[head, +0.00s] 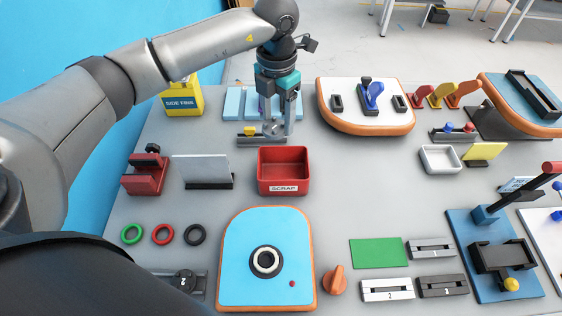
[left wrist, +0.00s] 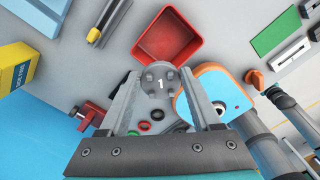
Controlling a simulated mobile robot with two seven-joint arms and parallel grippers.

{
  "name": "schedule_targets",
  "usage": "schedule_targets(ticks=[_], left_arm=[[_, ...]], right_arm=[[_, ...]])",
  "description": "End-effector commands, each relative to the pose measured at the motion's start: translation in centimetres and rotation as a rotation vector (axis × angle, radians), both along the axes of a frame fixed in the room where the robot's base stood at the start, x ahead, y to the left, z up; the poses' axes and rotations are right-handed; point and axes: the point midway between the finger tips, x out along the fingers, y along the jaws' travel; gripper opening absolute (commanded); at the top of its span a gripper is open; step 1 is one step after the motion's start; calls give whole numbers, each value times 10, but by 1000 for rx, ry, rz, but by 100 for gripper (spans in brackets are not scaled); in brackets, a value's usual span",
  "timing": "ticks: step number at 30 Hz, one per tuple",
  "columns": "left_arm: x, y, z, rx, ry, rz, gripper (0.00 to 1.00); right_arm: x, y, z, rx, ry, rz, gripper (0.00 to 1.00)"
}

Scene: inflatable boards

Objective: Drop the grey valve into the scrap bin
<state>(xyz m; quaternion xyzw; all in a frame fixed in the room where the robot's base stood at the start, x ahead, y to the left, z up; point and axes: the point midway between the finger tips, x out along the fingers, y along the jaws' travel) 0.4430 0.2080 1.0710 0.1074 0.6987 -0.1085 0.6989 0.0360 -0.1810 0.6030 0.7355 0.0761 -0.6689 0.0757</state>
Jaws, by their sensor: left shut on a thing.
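My left gripper (head: 277,128) is shut on the grey valve (head: 272,129), a round piece between its fingertips. In the left wrist view the valve (left wrist: 159,80) shows a white "1" on its face, and the fingers (left wrist: 160,88) press it from both sides. The red scrap bin (head: 284,187) is an open square box with a "SCRAP" label; its visible inside is empty. In the head view the gripper and valve are just behind the bin. My right gripper is not in view.
A grey plate on a black stand (head: 205,172) and a red clamp (head: 146,173) are left of the bin. A blue board with an orange rim (head: 245,285) is in front. A dark holder with a yellow piece (head: 247,139) is beside the gripper. Bare table lies right of the bin.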

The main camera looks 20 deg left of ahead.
Motion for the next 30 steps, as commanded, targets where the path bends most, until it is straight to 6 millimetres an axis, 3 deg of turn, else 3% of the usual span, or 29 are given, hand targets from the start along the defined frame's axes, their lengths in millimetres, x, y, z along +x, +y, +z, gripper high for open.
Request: schedule_targets(ticks=[8,19,29,30], left_arm=[[0,-1,-17,0,2,-4,11],[0,-1,-58,-1,0,-2,11],[0,-1,-61,0,0,-2,11],[0,-1,-61,0,0,-2,67]], right_arm=[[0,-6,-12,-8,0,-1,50],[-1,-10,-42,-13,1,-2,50],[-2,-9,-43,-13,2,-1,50],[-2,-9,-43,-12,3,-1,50]])
